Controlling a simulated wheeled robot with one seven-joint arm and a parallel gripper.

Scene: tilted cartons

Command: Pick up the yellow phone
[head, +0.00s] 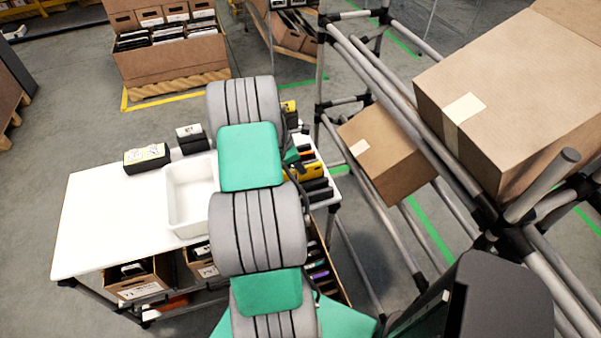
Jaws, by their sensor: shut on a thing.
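My arm runs up the middle of the head view and hides much of the table behind it. My gripper (291,168) is only partly in view just right of the arm, low over the table's right end. It is shut on the yellow phone (302,171), which shows as a small yellow patch among dark phones. The fingertips are hidden, and I cannot tell whether the phone is clear of the things under it.
A white tray (188,205) stands on the white table (100,215). Boxes (147,158) and (190,138) stand near its back edge. At right, a pipe rack (375,75) holds a tilted carton (388,155) and a big carton (515,100). Cartons of files (170,60) stand behind.

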